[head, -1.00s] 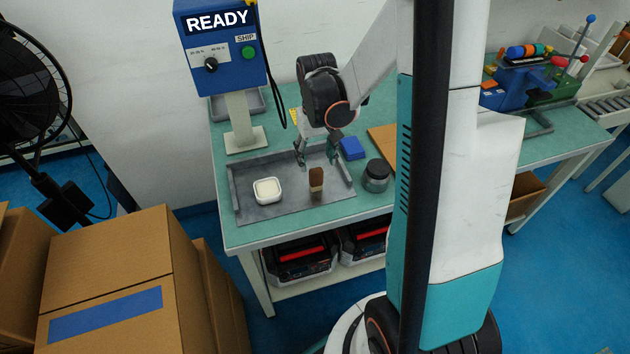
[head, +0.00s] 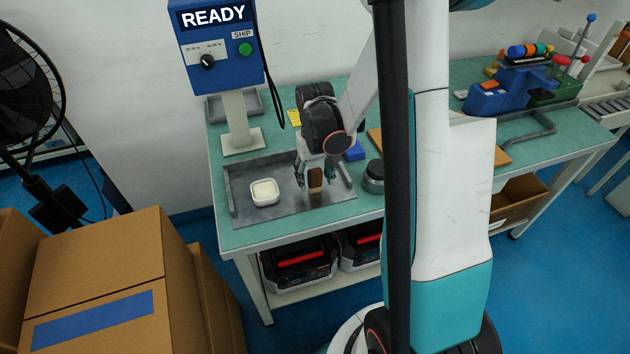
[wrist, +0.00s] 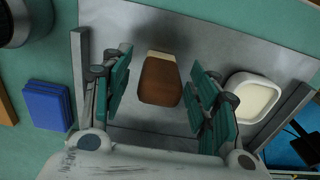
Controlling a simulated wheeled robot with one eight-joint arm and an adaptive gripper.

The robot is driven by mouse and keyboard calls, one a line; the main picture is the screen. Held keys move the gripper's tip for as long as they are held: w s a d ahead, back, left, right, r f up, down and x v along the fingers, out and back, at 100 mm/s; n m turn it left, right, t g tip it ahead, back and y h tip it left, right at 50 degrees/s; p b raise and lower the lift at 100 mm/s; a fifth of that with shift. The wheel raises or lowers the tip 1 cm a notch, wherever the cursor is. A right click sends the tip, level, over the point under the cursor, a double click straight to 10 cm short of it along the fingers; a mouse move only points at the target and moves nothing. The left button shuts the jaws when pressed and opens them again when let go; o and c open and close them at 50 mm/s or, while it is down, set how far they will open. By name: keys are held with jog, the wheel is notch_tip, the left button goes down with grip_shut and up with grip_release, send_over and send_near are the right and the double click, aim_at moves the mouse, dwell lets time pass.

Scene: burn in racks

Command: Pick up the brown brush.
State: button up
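The brown brush (head: 315,180) stands on the grey metal tray (head: 240,213) on the green table. It has a brown upper part and a pale lower part. In the wrist view the brush (wrist: 160,80) lies between the two green-padded fingers, with a gap on both sides. My gripper (head: 315,172) is just behind and above the brush in the head view; it also shows in the wrist view (wrist: 161,105). It is open and empty. I cannot tell how far its fingertips are above the tray.
A white dish (head: 265,192) stands left of the brush on the tray. A dark round jar (head: 374,177) stands to the right, near a blue block (head: 355,151). A blue control box (head: 218,47) on a post stands behind the tray.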

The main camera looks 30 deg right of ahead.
jog(key=c, duration=0.9)
jog(key=shift+o, duration=0.2)
notch_tip(320, 180, up, 20)
jog(key=p, duration=0.7)
